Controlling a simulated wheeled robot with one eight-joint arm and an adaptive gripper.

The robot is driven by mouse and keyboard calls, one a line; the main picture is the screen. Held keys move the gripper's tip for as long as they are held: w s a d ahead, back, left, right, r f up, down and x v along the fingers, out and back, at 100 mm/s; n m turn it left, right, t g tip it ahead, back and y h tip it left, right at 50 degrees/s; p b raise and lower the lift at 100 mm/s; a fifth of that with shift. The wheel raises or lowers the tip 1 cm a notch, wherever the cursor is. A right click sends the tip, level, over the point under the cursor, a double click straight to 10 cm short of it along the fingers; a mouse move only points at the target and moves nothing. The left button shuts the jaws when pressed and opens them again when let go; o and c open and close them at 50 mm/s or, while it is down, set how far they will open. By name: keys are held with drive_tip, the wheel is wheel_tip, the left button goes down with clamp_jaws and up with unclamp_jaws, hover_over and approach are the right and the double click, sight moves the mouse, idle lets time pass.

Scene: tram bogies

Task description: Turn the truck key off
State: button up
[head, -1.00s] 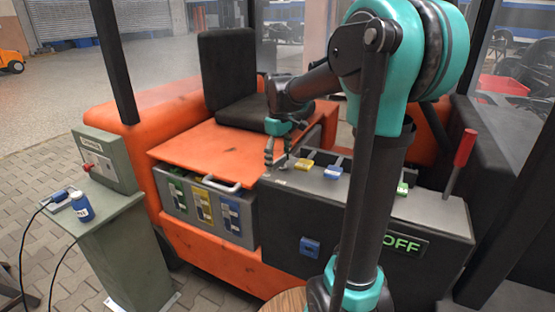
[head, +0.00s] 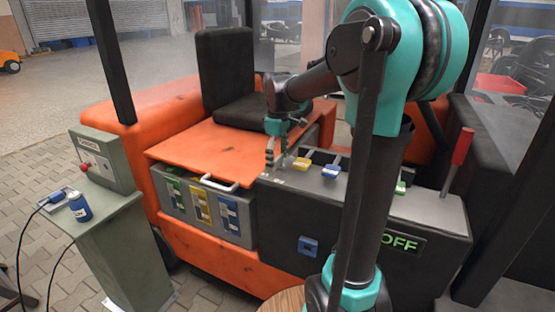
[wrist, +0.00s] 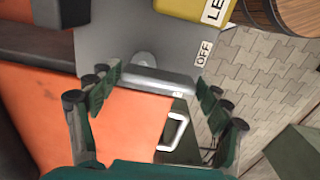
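The truck key is a grey flat grip on a round base (wrist: 156,80), set in the top of the dark grey console (wrist: 115,30). A white OFF label (wrist: 203,53) is beside it. My gripper (wrist: 157,84) is open, with a finger on each side of the key and gaps visible on both sides; contact is not seen. In the head view my gripper (head: 276,153) points down at the left end of the console, where the key is hard to make out. A green OFF sign (head: 401,243) shows on the console front.
Yellow (head: 302,164) and blue (head: 330,171) levers and a red-handled lever (head: 461,147) stand on the console. An orange deck (head: 215,148) and a box with a white handle (head: 218,182) are to the left. A grey-green cabinet (head: 130,240) stands further left.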

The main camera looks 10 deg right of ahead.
sight(278, 158)
drive_tip(key=shift+o, duration=1.2)
wheel_tip(278, 158, up, 12)
